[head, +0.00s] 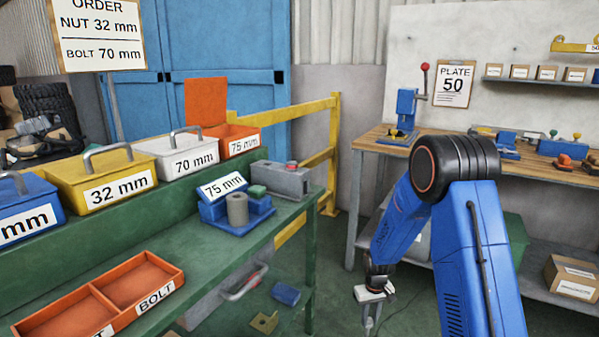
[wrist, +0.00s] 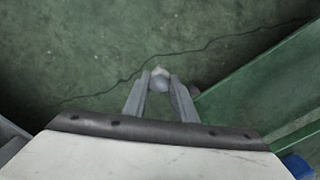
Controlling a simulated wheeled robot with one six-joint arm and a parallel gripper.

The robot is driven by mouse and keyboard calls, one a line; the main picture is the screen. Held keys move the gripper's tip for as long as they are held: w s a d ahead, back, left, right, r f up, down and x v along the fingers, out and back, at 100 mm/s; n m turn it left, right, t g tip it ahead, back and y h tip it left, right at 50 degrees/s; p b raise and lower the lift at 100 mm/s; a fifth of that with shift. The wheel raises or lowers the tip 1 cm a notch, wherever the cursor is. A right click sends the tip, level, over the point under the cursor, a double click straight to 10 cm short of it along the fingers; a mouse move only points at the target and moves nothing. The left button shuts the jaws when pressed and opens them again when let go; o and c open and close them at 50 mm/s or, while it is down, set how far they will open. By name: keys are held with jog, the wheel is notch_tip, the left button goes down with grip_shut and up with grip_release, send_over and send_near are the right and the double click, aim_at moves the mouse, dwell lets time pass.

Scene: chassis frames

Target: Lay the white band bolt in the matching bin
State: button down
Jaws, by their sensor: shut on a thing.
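My gripper (head: 371,318) hangs low over the floor, right of the green bench, at the end of my blue arm. In the wrist view its two fingers (wrist: 160,88) are shut on a small grey piece with a faceted end, seemingly the bolt (wrist: 159,76); no white band is visible on it. The white bin (head: 178,157) marked 70 mm stands on the bench's raised shelf with its handled lid on. The orange bin (head: 233,140) marked 75 mm beside it has its lid up. An orange two-part tray (head: 85,305) marked BOLT lies at the bench front.
A yellow bin (head: 102,183) marked 32 mm and a blue bin (head: 27,217) stand left of the white one. A blue fixture (head: 236,208) sits on the bench. A yellow rail (head: 315,150) and a wooden workbench (head: 440,145) stand behind. Loose parts lie under the green bench.

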jog(key=w+d+f+m, duration=0.2)
jog(key=d+f, duration=0.1)
jog(key=f, duration=0.4)
jog(key=shift+w+d+f, duration=0.3)
jog(key=shift+d, duration=0.1)
